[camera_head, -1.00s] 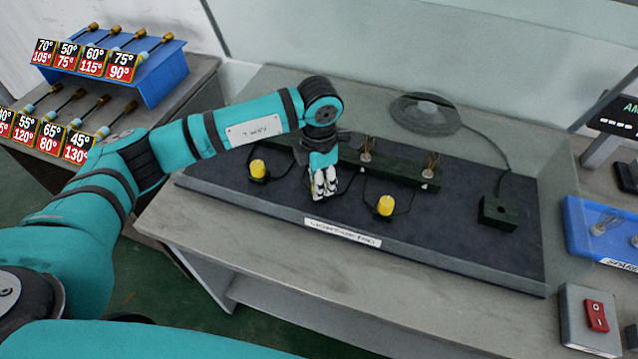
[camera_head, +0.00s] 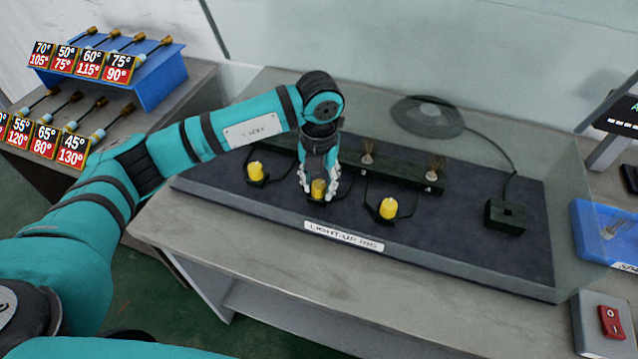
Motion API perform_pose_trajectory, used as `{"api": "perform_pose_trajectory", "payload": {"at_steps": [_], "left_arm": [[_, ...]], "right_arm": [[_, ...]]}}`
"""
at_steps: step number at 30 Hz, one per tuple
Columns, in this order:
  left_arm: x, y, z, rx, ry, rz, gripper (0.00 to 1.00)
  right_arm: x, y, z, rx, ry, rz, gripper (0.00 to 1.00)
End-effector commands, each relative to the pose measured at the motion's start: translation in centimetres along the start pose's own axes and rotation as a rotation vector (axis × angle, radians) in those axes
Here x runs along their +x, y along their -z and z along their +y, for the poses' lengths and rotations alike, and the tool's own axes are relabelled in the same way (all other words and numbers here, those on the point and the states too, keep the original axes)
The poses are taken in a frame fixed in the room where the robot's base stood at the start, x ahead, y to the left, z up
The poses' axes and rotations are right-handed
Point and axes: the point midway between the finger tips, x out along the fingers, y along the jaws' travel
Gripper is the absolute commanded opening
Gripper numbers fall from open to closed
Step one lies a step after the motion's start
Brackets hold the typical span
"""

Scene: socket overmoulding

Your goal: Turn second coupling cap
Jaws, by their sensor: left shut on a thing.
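Three yellow coupling caps stand in a row on the dark light-up rig (camera_head: 450,250). The middle cap (camera_head: 318,188) sits between the fingers of my left gripper (camera_head: 319,186), which is shut on it from above. The fingers hide the cap's sides. The left cap (camera_head: 255,170) and the right cap (camera_head: 388,208) stand upright and free, each in a black holder with a thin dark cable. My right gripper is not in view.
A dark rail with two brass-topped posts (camera_head: 367,158) lies behind the caps. A black block (camera_head: 506,216) with a cable stands to the right. A blue tray (camera_head: 605,230) and a red switch (camera_head: 611,322) are at the right edge. A blue rack (camera_head: 160,80) with labelled tools is at the left.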

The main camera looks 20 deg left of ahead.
Motion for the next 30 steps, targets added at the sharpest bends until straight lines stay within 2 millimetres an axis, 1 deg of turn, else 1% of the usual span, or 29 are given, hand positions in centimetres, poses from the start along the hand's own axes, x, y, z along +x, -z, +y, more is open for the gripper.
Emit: {"api": "perform_pose_trajectory", "payload": {"at_steps": [6,15,21,30], "left_arm": [[-0.08,-0.08,-0.02,-0.203,0.002,-0.003,0.00],[-0.12,-0.09,-0.04,-0.439,0.003,-0.003,0.00],[-0.16,-0.10,-0.04,-0.544,0.003,-0.003,0.00],[-0.18,-0.13,-0.04,-0.612,0.004,-0.004,0.00]], "right_arm": [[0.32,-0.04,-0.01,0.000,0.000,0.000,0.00],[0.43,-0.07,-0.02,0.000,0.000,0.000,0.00],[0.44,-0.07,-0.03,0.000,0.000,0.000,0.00],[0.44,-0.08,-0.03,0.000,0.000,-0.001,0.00]]}}
